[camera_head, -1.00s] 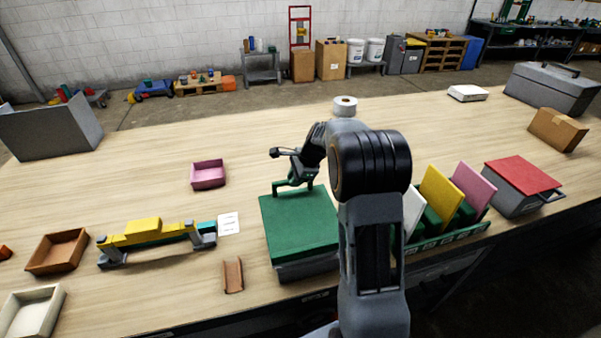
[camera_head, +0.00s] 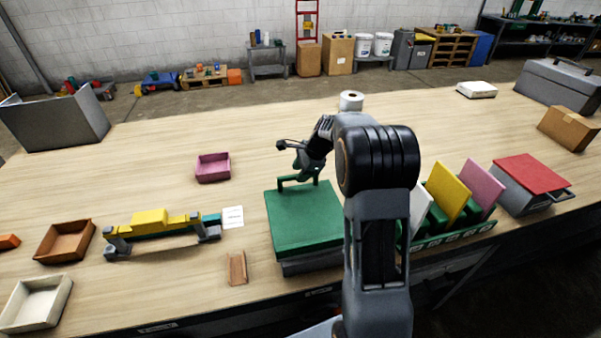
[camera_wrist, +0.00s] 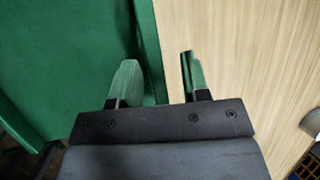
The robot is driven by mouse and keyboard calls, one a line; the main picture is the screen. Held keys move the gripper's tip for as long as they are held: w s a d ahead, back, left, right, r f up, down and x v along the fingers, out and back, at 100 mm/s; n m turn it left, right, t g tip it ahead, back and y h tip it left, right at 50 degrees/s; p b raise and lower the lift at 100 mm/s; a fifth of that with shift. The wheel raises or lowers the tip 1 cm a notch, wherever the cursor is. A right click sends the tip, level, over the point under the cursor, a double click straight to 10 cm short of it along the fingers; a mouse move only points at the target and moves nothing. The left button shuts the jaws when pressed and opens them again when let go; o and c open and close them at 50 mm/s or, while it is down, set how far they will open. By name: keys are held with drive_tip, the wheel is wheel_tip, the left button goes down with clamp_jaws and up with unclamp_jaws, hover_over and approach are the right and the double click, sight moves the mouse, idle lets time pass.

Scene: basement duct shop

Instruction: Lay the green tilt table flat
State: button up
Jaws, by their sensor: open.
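The green tilt table (camera_head: 305,222) sits on a dark grey base near the front edge of the bench. A green bar handle (camera_head: 297,182) stands at its far edge. I cannot tell for sure how far the top is tilted. My gripper (camera_head: 308,172) is close to that handle at the far side, partly hidden by my own arm. In the wrist view, my gripper (camera_wrist: 158,72) is open, with the left finger over the green top (camera_wrist: 65,60) and the right finger over bare wood. A green edge strip runs between the fingers; contact is unclear.
Right of the table stands a green rack (camera_head: 450,235) with upright white, yellow and pink panels. A grey box with a red lid (camera_head: 530,170) is further right. A yellow-topped fixture (camera_head: 160,225), a small brown piece (camera_head: 237,268) and a pink tray (camera_head: 212,167) lie left.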

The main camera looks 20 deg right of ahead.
drive_tip(key=b+v, duration=0.1)
drive_tip(key=v, duration=1.2)
drive_tip(key=s+f+n+h, duration=0.2)
drive_tip(key=s+f+n, duration=0.3)
drive_tip(key=n, duration=0.2)
drive_tip(key=s+a+n+h, duration=0.1)
drive_tip(key=s+a+n, duration=0.5)
drive_tip(key=s, duration=0.3)
drive_tip(key=s+a+r+n+t+h, duration=0.1)
drive_tip(key=s+a+n, duration=0.4)
drive_tip(key=s, duration=0.4)
drive_tip(key=shift+a+n, duration=0.4)
drive_tip(key=shift+a, duration=0.05)
drive_tip(key=shift+r, duration=0.1)
